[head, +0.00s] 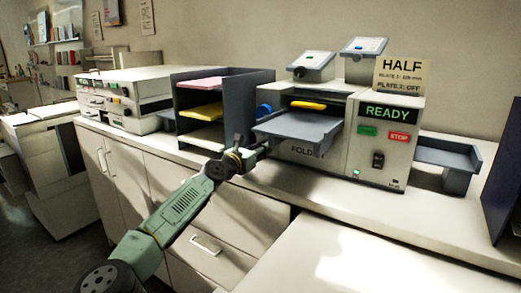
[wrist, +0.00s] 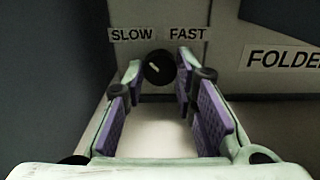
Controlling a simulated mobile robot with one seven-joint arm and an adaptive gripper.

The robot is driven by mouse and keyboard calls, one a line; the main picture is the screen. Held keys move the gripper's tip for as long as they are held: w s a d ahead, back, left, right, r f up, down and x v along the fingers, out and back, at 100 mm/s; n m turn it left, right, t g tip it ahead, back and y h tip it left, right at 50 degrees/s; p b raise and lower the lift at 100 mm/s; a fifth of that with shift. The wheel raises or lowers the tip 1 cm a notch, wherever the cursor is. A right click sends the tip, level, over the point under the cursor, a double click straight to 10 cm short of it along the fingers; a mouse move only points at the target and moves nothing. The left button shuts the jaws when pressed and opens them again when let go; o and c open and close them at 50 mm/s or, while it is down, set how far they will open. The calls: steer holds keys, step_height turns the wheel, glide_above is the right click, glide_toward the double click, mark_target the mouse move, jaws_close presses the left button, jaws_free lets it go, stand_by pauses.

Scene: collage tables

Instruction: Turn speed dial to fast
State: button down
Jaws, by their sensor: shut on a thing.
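The speed dial (wrist: 158,71) is a round black knob with a white pointer mark, on the pale front of the folding machine in the wrist view. Its pointer slants to the upper left, towards the SLOW label (wrist: 131,34). The FAST label (wrist: 188,34) is above it to the right. My gripper (wrist: 160,78) is shut on the dial, with one purple-padded finger on each side. In the head view my gripper (head: 257,149) is at the machine's lower left front, and the dial is hidden there.
The folder (head: 378,137) shows a READY display (head: 388,112). Its grey tray (head: 300,123) juts out just above my gripper. A dark paper rack (head: 243,100) stands close on the left. The counter (head: 340,185) in front is clear.

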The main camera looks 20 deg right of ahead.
steer(key=shift+f, duration=0.1)
steer(key=m+b, duration=0.2)
steer(key=b, duration=0.1)
steer(key=m+b, duration=0.2)
steer(key=shift+f, duration=0.25)
steer(key=m+b, duration=0.4)
steer(key=b, duration=0.1)
steer(key=shift+r, duration=0.1)
steer(key=m+b, duration=0.2)
steer(key=m, duration=0.3)
steer(key=shift+r, duration=0.15)
steer(key=m, duration=0.4)
steer(key=shift+m+b, duration=0.3)
steer(key=shift+b, duration=0.1)
steer(key=c, duration=1.3)
jaws_free()
steer(key=shift+r, duration=0.1)
